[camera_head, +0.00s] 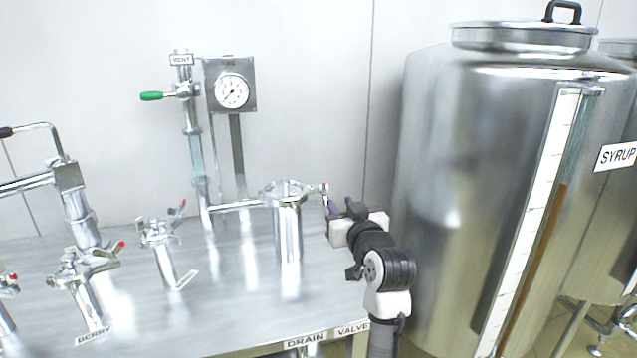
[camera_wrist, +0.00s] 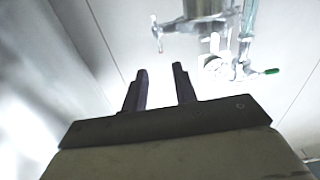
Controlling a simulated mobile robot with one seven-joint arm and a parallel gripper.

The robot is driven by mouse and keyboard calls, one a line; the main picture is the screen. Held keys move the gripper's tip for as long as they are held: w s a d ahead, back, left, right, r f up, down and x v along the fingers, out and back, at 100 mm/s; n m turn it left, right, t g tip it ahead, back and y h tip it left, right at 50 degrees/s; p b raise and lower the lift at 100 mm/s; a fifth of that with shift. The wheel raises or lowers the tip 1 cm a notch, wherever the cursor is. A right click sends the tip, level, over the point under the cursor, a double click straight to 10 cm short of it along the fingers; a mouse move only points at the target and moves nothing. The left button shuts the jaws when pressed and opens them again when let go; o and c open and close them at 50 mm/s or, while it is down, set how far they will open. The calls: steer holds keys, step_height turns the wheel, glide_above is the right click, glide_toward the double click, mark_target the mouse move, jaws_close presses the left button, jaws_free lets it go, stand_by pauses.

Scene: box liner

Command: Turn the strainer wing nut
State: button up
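The strainer is an upright steel cylinder (camera_head: 288,232) with a clamped top, near the middle of the bench in the head view. Its wing nut (camera_head: 324,190), red at the tip, sticks out on the right of the clamp. My gripper (camera_head: 336,207) is just right of and slightly below the wing nut. In the wrist view my gripper (camera_wrist: 159,76) has its two dark fingers apart with nothing between them. The wing nut (camera_wrist: 157,32) shows beyond the fingertips there, beside the strainer body (camera_wrist: 205,12). The head view does not show clearly whether a finger touches it.
A large syrup tank (camera_head: 450,170) stands close on the right. A pressure gauge (camera_head: 232,92) and green-handled vent valve (camera_head: 160,96) rise behind the strainer. Other clamped ports, including one labelled berry (camera_head: 90,290), stand on the left of the steel bench (camera_head: 215,310).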

mark_target(327, 188)
steer(key=p+x, duration=0.3)
steer(key=x, duration=0.9)
steer(key=shift+w+a, duration=0.15)
steer(key=shift+w, duration=0.25)
jaws_close()
